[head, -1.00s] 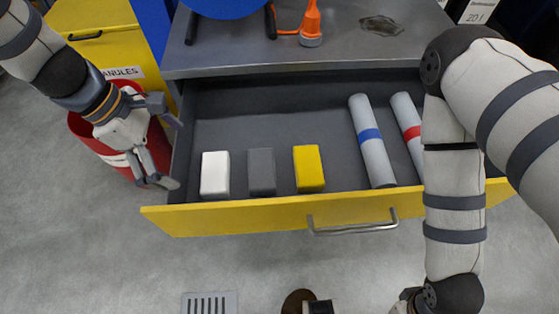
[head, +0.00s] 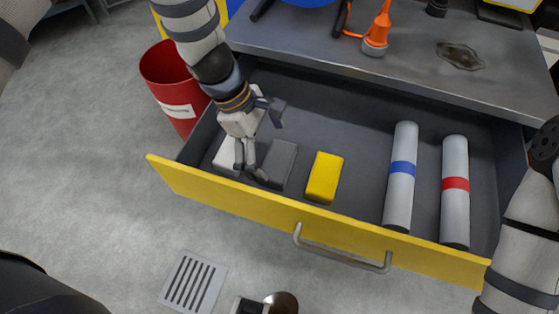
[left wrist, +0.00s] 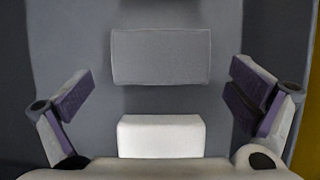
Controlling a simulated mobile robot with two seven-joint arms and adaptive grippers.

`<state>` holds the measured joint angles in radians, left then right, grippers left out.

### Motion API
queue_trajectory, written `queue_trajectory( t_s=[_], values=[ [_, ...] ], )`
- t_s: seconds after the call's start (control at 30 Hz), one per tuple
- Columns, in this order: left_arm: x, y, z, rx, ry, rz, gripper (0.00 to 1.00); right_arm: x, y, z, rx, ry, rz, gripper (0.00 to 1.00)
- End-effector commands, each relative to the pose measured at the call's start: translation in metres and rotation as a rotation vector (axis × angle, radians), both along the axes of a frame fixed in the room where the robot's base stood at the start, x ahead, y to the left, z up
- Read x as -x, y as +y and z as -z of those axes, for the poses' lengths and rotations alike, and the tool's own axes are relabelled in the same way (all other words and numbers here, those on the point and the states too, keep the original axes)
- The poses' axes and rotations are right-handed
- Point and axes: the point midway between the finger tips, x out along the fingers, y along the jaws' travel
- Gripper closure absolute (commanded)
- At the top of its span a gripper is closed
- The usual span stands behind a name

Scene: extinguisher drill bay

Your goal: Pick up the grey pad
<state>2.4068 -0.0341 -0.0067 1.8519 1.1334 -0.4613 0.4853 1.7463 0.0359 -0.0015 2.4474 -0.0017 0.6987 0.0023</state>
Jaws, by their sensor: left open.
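The grey pad (head: 283,160) lies flat in the open drawer, between a white pad (head: 226,156) and a yellow pad (head: 324,178). My left gripper (head: 266,145) is open and empty over the drawer, above the white and grey pads, and hides part of both. In the left wrist view the grey pad (left wrist: 161,56) lies ahead of the open jaws (left wrist: 162,92), about centred between them. The white pad (left wrist: 161,136) is nearer the gripper's palm. My right arm shows at the right edge of the head view, but its gripper is out of view.
The drawer's yellow front (head: 220,196) has a metal handle (head: 340,252). A blue-banded roll (head: 402,175) and a red-banded roll (head: 455,190) lie on its right side. The grey worktop (head: 410,50) overhangs the back. A red bin (head: 172,85) stands left.

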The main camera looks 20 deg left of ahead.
Motion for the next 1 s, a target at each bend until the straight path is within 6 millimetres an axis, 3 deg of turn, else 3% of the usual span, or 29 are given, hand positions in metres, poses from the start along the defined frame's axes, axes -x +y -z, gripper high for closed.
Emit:
queue_trajectory(
  t_s=[0.1, 0.27, 0.43, 0.6, 0.87, 1.0],
  values=[
    [0.003, -0.007, 0.026, 0.0, 0.007, 0.002, 0.0, 0.004, 0.0, 0.004, 0.0, 0.013, 0.0, 0.6],
    [0.002, -0.012, 0.036, -0.001, 0.002, 0.001, 0.0, 0.005, 0.0, 0.005, 0.0, 0.016, -0.001, 0.6],
    [0.001, -0.012, 0.035, -0.001, 0.001, 0.0, 0.0, 0.004, 0.0, 0.005, 0.0, 0.015, -0.001, 0.6],
    [0.001, -0.012, 0.035, -0.001, 0.001, 0.0, 0.37, 0.004, 0.0, 0.005, 0.0, 0.015, -0.001, 0.6],
    [0.001, -0.012, 0.034, 0.0, 0.001, 0.0, 0.37, 0.004, 0.0, 0.005, 0.0, 0.014, -0.001, 0.6],
    [-0.001, -0.012, 0.008, 0.0, -0.007, 0.001, 0.37, 0.0, 0.0, 0.0, 0.0, -0.002, -0.001, 0.6]
  ],
)
